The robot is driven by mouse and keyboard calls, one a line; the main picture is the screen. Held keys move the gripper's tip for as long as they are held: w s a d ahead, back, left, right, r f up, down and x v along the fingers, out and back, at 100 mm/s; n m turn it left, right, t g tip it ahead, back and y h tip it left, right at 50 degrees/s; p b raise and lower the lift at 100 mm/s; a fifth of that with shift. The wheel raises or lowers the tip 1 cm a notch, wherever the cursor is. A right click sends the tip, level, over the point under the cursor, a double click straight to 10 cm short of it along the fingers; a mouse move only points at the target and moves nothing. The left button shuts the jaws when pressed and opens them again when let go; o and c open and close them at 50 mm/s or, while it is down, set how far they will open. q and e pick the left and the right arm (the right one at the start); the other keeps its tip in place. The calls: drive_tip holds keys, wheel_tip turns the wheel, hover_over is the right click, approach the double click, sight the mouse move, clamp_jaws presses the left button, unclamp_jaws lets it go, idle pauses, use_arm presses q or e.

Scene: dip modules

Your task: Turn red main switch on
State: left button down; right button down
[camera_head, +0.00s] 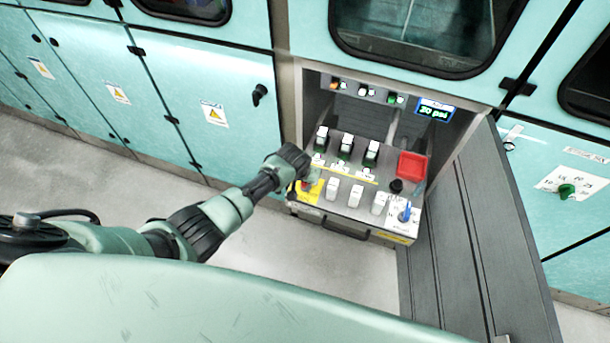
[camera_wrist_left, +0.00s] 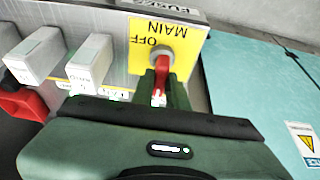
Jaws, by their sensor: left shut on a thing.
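The red main switch (camera_wrist_left: 163,58) sits on a yellow plate (camera_wrist_left: 188,42) marked MAIN and OFF, upside down in the left wrist view. Its red handle points down the picture, between my left fingers. My left gripper (camera_wrist_left: 162,88) is shut on the handle; the fingers hide part of it. In the head view my left gripper (camera_head: 311,178) is at the left front corner of the control panel, over the yellow plate (camera_head: 311,192), and the switch is mostly hidden there. My right gripper is not in view.
The panel carries white switches (camera_head: 356,195), a red square part (camera_head: 411,166), a black knob (camera_head: 396,186) and a blue switch (camera_head: 405,214). A lit display (camera_head: 434,111) is above. Teal cabinets (camera_head: 215,85) stand behind. A grey door (camera_head: 480,240) stands open at right.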

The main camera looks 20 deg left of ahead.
use_arm(q)
drive_tip(key=shift+w+r, duration=0.1)
idle(0.4)
drive_tip(key=c, duration=1.4)
unclamp_jaws()
drive_tip(key=shift+s+r, duration=0.3)
drive_tip(key=shift+r, duration=0.15)
drive_tip(key=v, duration=0.6)
drive_tip(key=shift+r+p, duration=0.35)
drive_tip(key=shift+s+f, duration=0.1)
drive_tip(key=shift+s, duration=0.1)
